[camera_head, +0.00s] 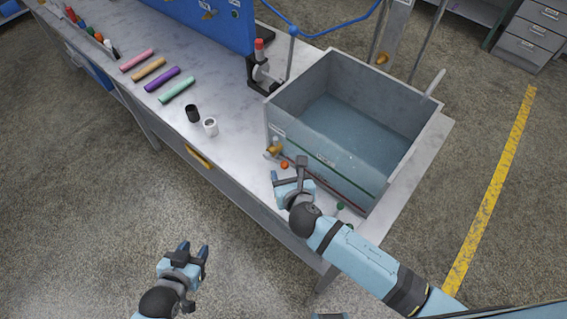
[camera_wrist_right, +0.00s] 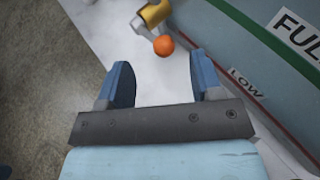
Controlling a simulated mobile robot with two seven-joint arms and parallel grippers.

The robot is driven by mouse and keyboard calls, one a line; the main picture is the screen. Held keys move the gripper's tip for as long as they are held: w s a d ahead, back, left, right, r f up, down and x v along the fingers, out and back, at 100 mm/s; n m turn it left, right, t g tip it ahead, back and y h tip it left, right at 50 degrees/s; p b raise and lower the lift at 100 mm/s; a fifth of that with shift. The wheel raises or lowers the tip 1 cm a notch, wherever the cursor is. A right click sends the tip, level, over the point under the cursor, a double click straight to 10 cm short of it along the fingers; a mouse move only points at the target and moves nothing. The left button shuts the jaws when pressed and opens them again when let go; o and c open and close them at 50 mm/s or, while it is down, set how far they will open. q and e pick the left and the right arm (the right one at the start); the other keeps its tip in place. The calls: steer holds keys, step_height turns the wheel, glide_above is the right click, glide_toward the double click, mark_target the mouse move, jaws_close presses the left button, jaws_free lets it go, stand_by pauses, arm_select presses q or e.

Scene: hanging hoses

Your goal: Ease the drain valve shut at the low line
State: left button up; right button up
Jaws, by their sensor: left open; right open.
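The grey tank (camera_head: 400,88) stands on the bench with bluish water (camera_head: 350,122) inside. Its front carries a green line marked FULL (camera_wrist_right: 300,35) and a lower red line marked LOW (camera_wrist_right: 246,84). A brass drain valve (camera_head: 273,150) with an orange knob (camera_head: 284,165) sits low at the tank's left front corner; the wrist view shows the brass body (camera_wrist_right: 154,13) and knob (camera_wrist_right: 163,46). My right gripper (camera_head: 289,168) is open beside the valve, the knob ahead of and between its fingers, apparently untouched. My left gripper (camera_head: 192,250) is open and empty, away from the bench front.
A black cup (camera_head: 193,114) and a white cup (camera_head: 210,127) stand left of the tank. Several coloured rolls (camera_head: 162,79) lie further left. A blue hose (camera_head: 335,36) hangs behind the tank. Floor in front is clear.

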mark_target(284, 168)
steer(key=x, duration=0.5)
jaws_close()
step_height(284, 168, down, 2)
steer(key=t+b, duration=0.1)
steer(key=b, duration=0.3)
steer(key=m+t+b, duration=0.1)
steer(key=b, duration=0.3)
steer(key=shift+s+d+f+y, duration=0.15)
steer(key=shift+f+y, duration=0.05)
steer(key=shift+y, duration=0.2)
steer(key=shift+r+b, duration=0.1)
steer(key=shift+b, duration=0.3)
steer(key=shift+r, duration=0.15)
